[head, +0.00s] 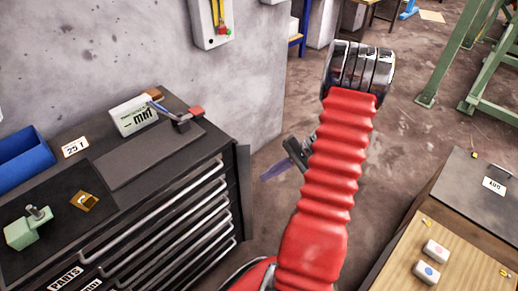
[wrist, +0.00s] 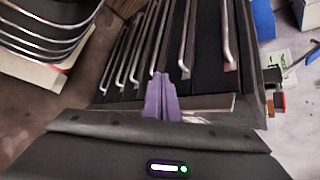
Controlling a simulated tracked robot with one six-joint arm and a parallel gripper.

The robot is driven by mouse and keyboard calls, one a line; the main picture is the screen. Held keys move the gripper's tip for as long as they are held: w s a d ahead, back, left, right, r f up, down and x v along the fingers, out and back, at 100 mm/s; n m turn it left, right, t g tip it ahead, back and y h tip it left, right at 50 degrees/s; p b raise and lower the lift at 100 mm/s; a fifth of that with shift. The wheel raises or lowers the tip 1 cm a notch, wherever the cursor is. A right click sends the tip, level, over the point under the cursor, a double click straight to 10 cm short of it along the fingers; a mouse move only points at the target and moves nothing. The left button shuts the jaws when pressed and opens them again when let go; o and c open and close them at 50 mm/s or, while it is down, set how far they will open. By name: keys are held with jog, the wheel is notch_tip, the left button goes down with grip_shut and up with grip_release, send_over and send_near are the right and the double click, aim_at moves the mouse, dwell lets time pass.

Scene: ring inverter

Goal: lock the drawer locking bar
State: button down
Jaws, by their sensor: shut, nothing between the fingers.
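A dark drawer cabinet (head: 170,215) stands at the left in the head view, its front crossed by several metal drawer handles. A narrow dark upright panel (head: 244,180), which looks like the locking bar, stands at the cabinet's right front edge; it seems swung out from the drawers. My gripper (head: 272,172), with purple fingers, is to the right of this panel, partly behind my red arm. In the wrist view, my gripper (wrist: 160,98) is shut and empty before the drawer handles (wrist: 187,45). A grey strip (wrist: 210,104) runs behind the fingers; I cannot tell whether they touch it.
A workbench (head: 470,240) stands at the right. Bare floor lies between them.

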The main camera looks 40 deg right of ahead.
jog(key=w+d+r+n+t, duration=0.1)
jog(key=w+d+t, duration=0.1)
jog(key=d+t, duration=0.2)
jog(key=w+d+r+n+t+y, duration=0.1)
jog(key=w+d+t, duration=0.1)
jog(key=d+t, duration=0.2)
jog(key=d, duration=0.3)
jog(key=shift+w+d+r+n+t, duration=0.25)
jog(key=shift+d+r+n+t, duration=0.05)
jog(key=shift+d+t, duration=0.1)
jog(key=w+a, duration=0.4)
jog(key=a, duration=0.4)
jog(key=shift+w+a, duration=0.2)
jog(key=shift+w, duration=0.05)
